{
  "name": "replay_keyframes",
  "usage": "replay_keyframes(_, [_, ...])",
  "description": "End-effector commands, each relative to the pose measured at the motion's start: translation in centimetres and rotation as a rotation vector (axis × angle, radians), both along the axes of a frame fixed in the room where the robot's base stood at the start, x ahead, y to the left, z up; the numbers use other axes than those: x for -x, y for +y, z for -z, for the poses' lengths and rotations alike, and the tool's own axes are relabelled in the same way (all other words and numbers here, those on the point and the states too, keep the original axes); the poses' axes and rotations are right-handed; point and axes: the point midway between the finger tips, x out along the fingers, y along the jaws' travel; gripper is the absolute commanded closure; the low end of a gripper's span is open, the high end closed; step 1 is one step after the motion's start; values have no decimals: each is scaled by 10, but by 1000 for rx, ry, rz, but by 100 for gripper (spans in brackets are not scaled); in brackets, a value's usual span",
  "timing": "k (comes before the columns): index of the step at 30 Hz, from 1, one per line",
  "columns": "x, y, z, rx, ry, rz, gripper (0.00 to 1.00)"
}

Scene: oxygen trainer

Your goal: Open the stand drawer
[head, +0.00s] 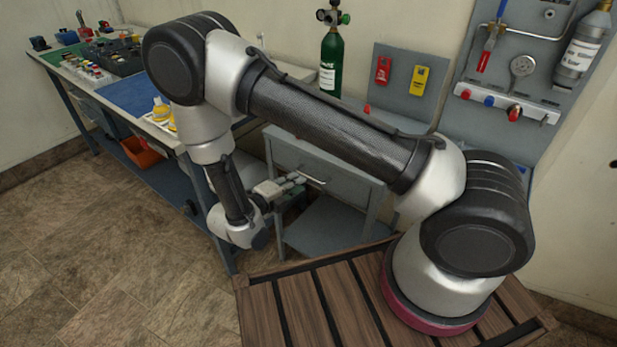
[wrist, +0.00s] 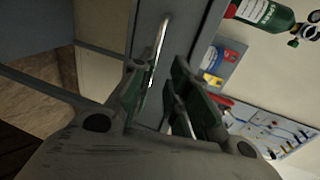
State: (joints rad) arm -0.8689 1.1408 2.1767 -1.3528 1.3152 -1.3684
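The grey stand (head: 340,222) is beyond my arm in the head view, with a drawer (head: 345,180) under its top. The drawer looks shut. Its bar handle (head: 316,179) is on the front face, and the handle (wrist: 161,45) also shows in the wrist view as a bright metal bar. My gripper (head: 295,182) is at the drawer front, close to the handle. In the wrist view my gripper (wrist: 158,88) has its fingers apart, with the handle's lower end in line with the gap. I cannot tell whether a finger touches the handle.
A green oxygen cylinder (head: 331,62) stands on the stand's top. A workbench (head: 135,112) with a blue mat and yellow bottles is at the left. A wall panel (head: 515,85) with valves and a gauge is at the right. The floor in front of the bench is clear.

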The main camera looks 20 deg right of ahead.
Motion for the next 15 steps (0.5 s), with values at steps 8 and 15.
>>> replay_keyframes(8, [-17,-24,14,24,23,-22,83])
replay_keyframes(15, [-37,-52,22,22,22,-22,83])
